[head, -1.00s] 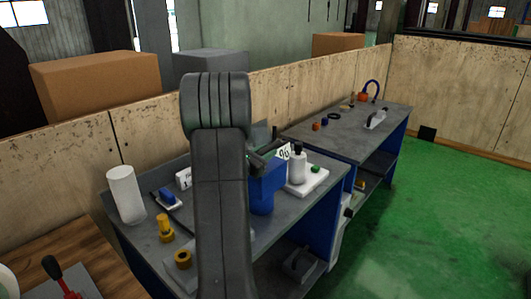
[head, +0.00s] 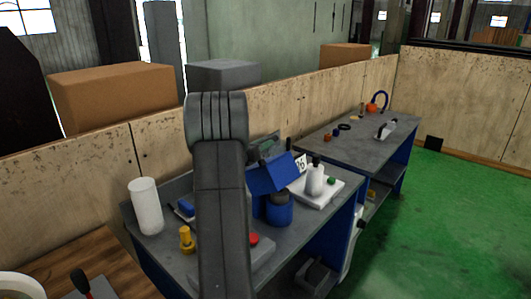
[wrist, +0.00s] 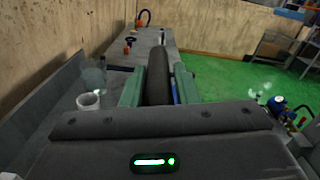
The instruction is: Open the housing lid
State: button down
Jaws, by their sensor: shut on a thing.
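The blue housing (head: 279,212) stands on the near grey bench, beside my arm. Its blue housing lid (head: 272,178) is tilted up, and a dark rounded part shows in the gap below it. My gripper (head: 266,146) is at the top of the raised lid, partly hidden behind my arm. In the wrist view, the green fingers of my gripper (wrist: 158,88) are shut on a dark bar, seemingly the lid's handle (wrist: 158,72). A sliver of blue shows beside the right finger. The lid's hinge is hidden.
A white plate with a white bottle (head: 315,179) stands close right of the housing. A white cylinder (head: 146,206), a yellow fitting (head: 186,239) and a red button (head: 253,239) are on the left and front. The green floor (head: 440,230) at right is clear.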

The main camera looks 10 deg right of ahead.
jog(key=w+a+f+n, duration=0.2)
jog(key=w+a+f, duration=0.2)
jog(key=w+a, duration=0.1)
jog(key=w+a+f+n, duration=0.2)
jog(key=w+a+f, duration=0.2)
jog(key=w, duration=0.4)
jog(key=shift+w+a+f+n, duration=0.3)
jog(key=shift+a+f+n, duration=0.1)
jog(key=shift+a, duration=0.4)
jog(key=c, duration=1.4)
grip_release()
jog(key=shift+o, duration=1)
jog(key=shift+s+d, duration=0.1)
jog(key=shift+s, duration=0.05)
jog(key=shift+r, duration=0.2)
